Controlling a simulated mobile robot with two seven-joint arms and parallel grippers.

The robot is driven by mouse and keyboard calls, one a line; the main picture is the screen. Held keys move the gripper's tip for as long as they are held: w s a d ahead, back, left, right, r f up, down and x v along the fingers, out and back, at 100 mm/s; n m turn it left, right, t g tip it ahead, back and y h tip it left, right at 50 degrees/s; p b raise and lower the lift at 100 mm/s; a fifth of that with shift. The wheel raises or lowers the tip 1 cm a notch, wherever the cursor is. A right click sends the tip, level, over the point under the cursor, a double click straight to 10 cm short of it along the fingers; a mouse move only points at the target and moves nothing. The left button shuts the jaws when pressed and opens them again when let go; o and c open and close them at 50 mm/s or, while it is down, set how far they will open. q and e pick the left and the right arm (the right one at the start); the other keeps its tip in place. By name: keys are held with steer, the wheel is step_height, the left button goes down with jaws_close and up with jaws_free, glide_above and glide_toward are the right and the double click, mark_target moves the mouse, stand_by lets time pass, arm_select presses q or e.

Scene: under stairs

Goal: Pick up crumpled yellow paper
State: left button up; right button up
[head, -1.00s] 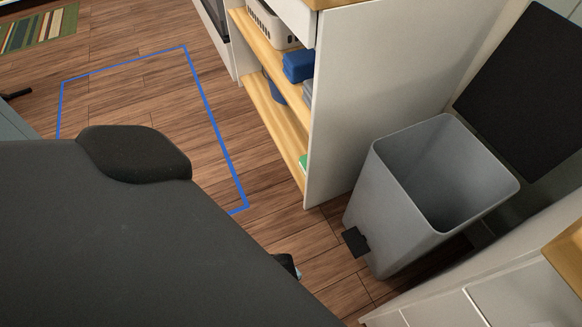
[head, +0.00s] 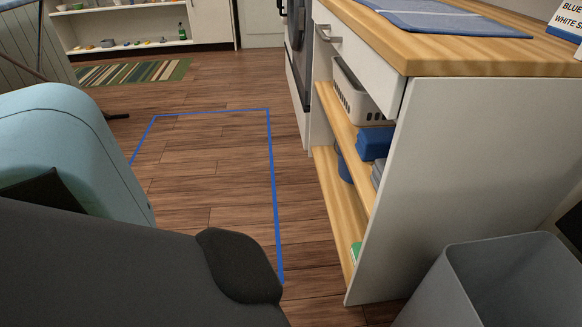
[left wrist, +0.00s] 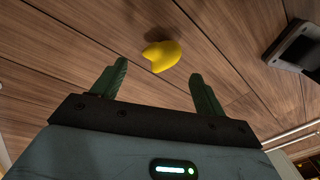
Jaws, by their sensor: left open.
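The crumpled yellow paper (left wrist: 162,56) shows in the left wrist view, on or just above the brown plank floor. It lies beyond and between the fingertips of my left gripper (left wrist: 155,82), with a gap to both fingers. My left gripper is open and empty. In the head view I see neither the yellow paper nor the gripper fingers; a dark part of my own body covers the lower left. My right gripper is in neither view.
A grey bin (head: 495,285) stands open at the lower right, beside a white cabinet (head: 425,190) with wooden shelves. Blue tape (head: 273,180) outlines a patch of clear floor. A striped rug (head: 132,72) lies at the back. A teal rounded object (head: 75,140) is at the left.

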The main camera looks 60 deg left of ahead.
arm_select(q)
steer(key=shift+f, duration=0.5)
steer(key=f+b, duration=0.2)
steer(key=f, duration=0.1)
steer(key=f+b, duration=0.1)
steer(key=b, duration=0.1)
steer(key=shift+s+a+f, duration=0.3)
steer(key=shift+s+f, duration=0.1)
steer(key=c, duration=1)
